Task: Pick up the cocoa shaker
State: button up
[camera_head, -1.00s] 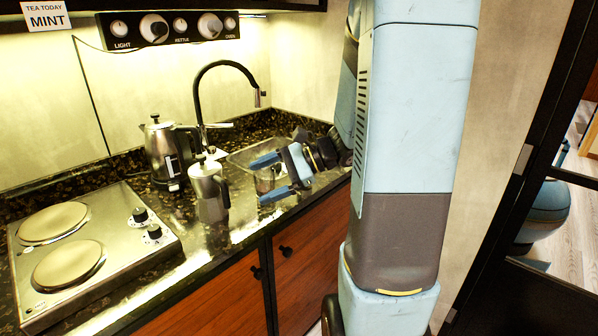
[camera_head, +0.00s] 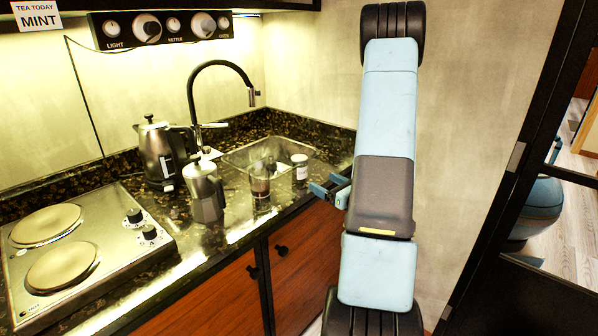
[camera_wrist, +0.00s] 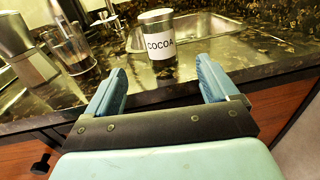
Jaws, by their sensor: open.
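The cocoa shaker (camera_wrist: 160,45) is a small cylinder with a white label reading COCOA and a metal lid. It stands upright on the dark stone counter, close in front of the sink. In the head view the cocoa shaker (camera_head: 300,167) is at the right end of the counter. My gripper (camera_wrist: 161,85) is open and empty, its two blue fingers pointing toward the shaker, which stands beyond the fingertips, between their lines. In the head view my gripper (camera_head: 327,186) is just right of the shaker at the counter's front edge, partly hidden by my arm.
A glass with dark contents (camera_head: 260,182) stands left of the shaker. A metal moka pot (camera_head: 204,190), an electric kettle (camera_head: 158,152) and a two-plate hob (camera_head: 75,245) are farther left. The sink (camera_head: 268,150) and black tap (camera_head: 195,100) are behind. A wall is at the right.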

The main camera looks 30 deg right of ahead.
aim_at(304, 171)
jog(key=x, duration=1.3)
jog(key=shift+w+f, duration=0.1)
jog(key=shift+w, duration=0.05)
jog(key=shift+c, duration=0.4)
jog(key=c, duration=1.1)
jog(key=shift+r, duration=0.2)
